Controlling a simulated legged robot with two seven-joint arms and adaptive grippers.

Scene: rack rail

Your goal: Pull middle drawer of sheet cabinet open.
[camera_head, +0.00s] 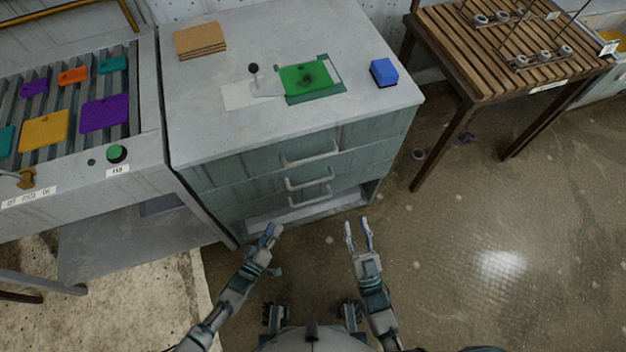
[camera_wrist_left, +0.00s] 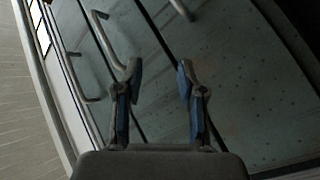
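The sheet cabinet (camera_head: 205,105) is grey with green-grey drawer fronts and stands ahead of me. Its bar handles sit one above another: a top handle (camera_head: 310,156), a middle handle (camera_head: 312,183) and a lower handle (camera_head: 311,199). The drawers look shut. My left gripper (camera_head: 270,231) is in front of the cabinet, low and left of the handles. In the left wrist view my left gripper (camera_wrist_left: 157,75) is open and empty, with a bar handle (camera_wrist_left: 113,45) close by its left finger; which handle cannot be told. My right gripper (camera_head: 358,234) is open and empty, right of the left one.
On the cabinet top are brown sheets (camera_head: 200,40), a green pad (camera_head: 306,78) and a blue block (camera_head: 384,72). A slatted conveyor (camera_head: 150,140) stands left, a wooden slatted table (camera_head: 480,65) right. The floor (camera_head: 480,200) at right is mostly clear.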

